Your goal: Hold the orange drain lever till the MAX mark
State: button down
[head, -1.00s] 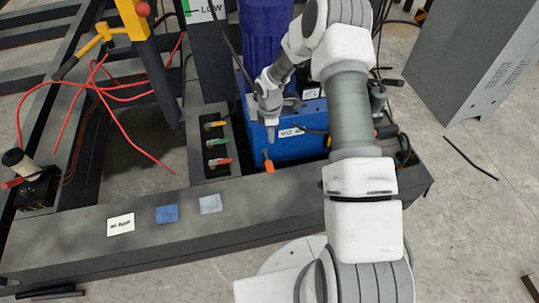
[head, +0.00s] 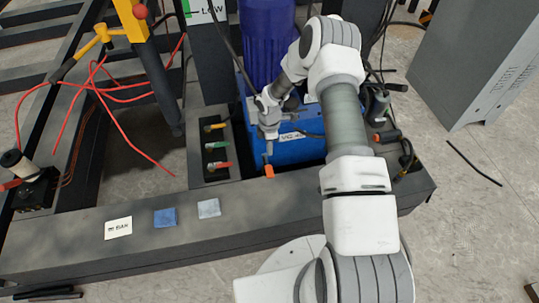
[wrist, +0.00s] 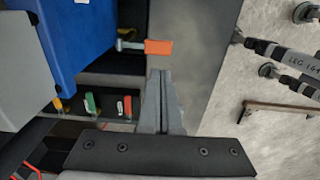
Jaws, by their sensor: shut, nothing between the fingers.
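The orange drain lever (head: 269,171) sticks out low at the front of the blue tank (head: 300,148). In the wrist view the orange lever (wrist: 158,47) lies just beyond my fingertips, on a metal stem from the tank. My gripper (head: 268,153) points down just above the lever in the head view. In the wrist view my gripper (wrist: 160,76) has its fingers together, with nothing between them. I cannot tell whether the tips touch the lever. A gauge (head: 205,10) with a green bar and the word LOW is cut off at the top; no MAX mark shows.
Yellow, green and red levers (head: 218,146) sit in a black recess left of the tank. A grey cabinet (head: 475,70) stands at right. Red hoses hang at left.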

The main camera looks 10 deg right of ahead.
aim_at(270, 174)
notch_tip(270, 174, down, 12)
jog(key=b, duration=0.3)
jog(key=shift+f, duration=0.2)
jog(key=f+b, duration=0.2)
jog(key=b, duration=0.1)
jog(key=s+f+b, duration=0.1)
jog(key=f+b, duration=0.1)
jog(key=b, duration=0.1)
jog(key=shift+f, duration=0.25)
jog(key=shift+s+f, duration=0.15)
jog(key=shift+s, duration=0.05)
dwell(1.0)
jog(key=shift+w, duration=0.25)
dwell(4.7)
